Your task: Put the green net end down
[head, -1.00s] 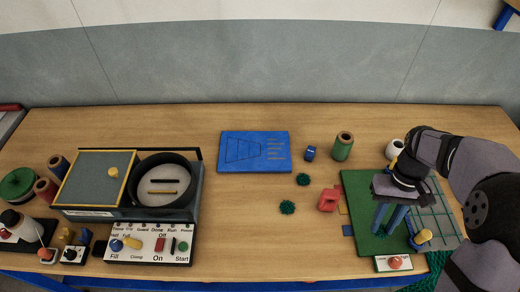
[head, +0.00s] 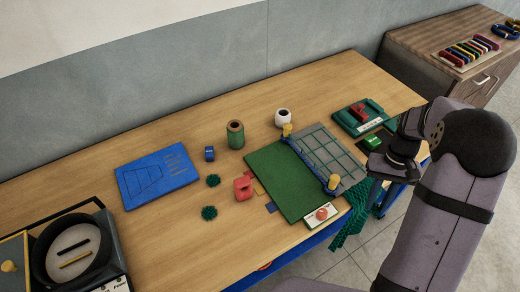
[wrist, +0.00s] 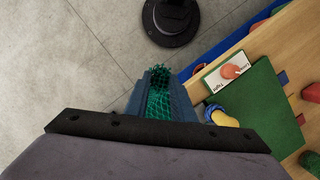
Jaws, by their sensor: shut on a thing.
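My gripper (head: 381,207) is past the front edge of the table, at the right, with its blue fingers pointing down. In the wrist view, my gripper (wrist: 160,98) is shut on the green net end (wrist: 159,100), and a bunch of mesh sticks out at the fingertips. In the head view the green net (head: 350,230) hangs over the table's front edge beside the fingers. The floor lies under the gripper in the wrist view. The fingers' grip is partly hidden in the head view.
A green board (head: 272,178) with a blue bar (head: 309,163) and yellow knobs lies left of the gripper. A card with a red button (head: 322,214) sits at its front. A dark green tray (head: 345,113) holds a red piece.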

